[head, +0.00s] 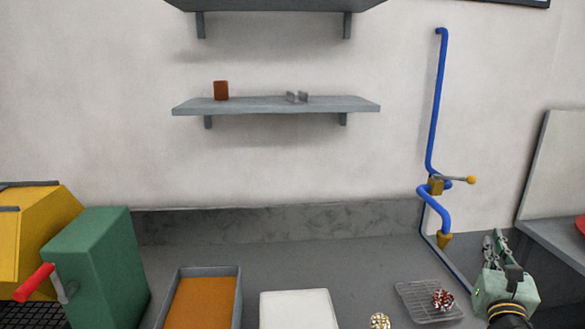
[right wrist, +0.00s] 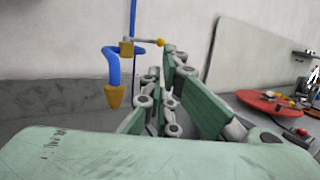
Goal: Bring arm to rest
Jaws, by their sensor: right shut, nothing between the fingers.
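My right gripper (head: 497,243) is at the lower right of the head view, over the right part of the grey counter. Its green fingers point away toward the back wall and are shut with nothing between them. In the right wrist view the fingers (right wrist: 172,85) fill the middle, with the blue pipe and its brass nozzle beyond them to the left. A shiny reddish copper coil (head: 443,299) lies on a wire rack (head: 418,312) just left of the gripper, apart from it. A gold-coloured coil (head: 380,321) shows at the bottom edge. My left gripper is not in view.
A blue pipe (head: 436,105) with a brass tap stands by the wall, close behind the gripper. A grey tray with an orange-brown filling (head: 207,303), a white block (head: 296,311) and a green machine (head: 95,265) stand further left. A red disc (right wrist: 272,103) lies at right.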

